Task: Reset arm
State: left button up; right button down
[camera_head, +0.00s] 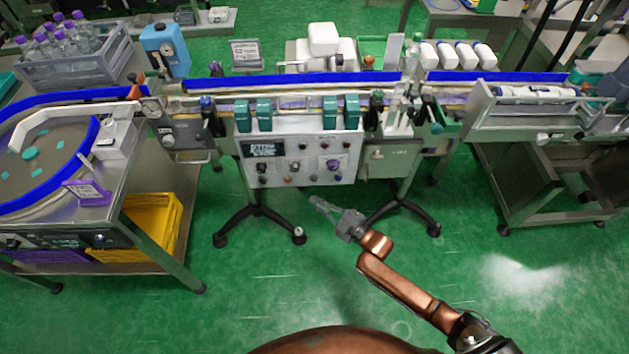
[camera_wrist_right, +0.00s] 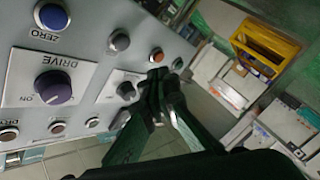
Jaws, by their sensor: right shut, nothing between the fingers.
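My right gripper (camera_head: 318,203) is in front of and below the white control panel (camera_head: 325,172) in the head view, with its copper arm reaching in from the lower right. In the right wrist view the gripper (camera_wrist_right: 160,85) is shut and empty, its fingertips close to the panel's buttons. I cannot tell whether they touch the panel. The panel carries a DRIVE knob (camera_wrist_right: 53,88), a blue ZERO button (camera_wrist_right: 53,17), an orange-red button (camera_wrist_right: 156,55) and several dark knobs. My left gripper is not in view.
The panel hangs below a conveyor with blue rails (camera_head: 290,79). Wheeled stand legs (camera_head: 262,212) flank the gripper. A round turntable (camera_head: 45,150) and a yellow crate (camera_head: 160,222) stand at the left, a metal table (camera_head: 550,165) at the right. The green floor in front is clear.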

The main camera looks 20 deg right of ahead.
dwell(0.4)
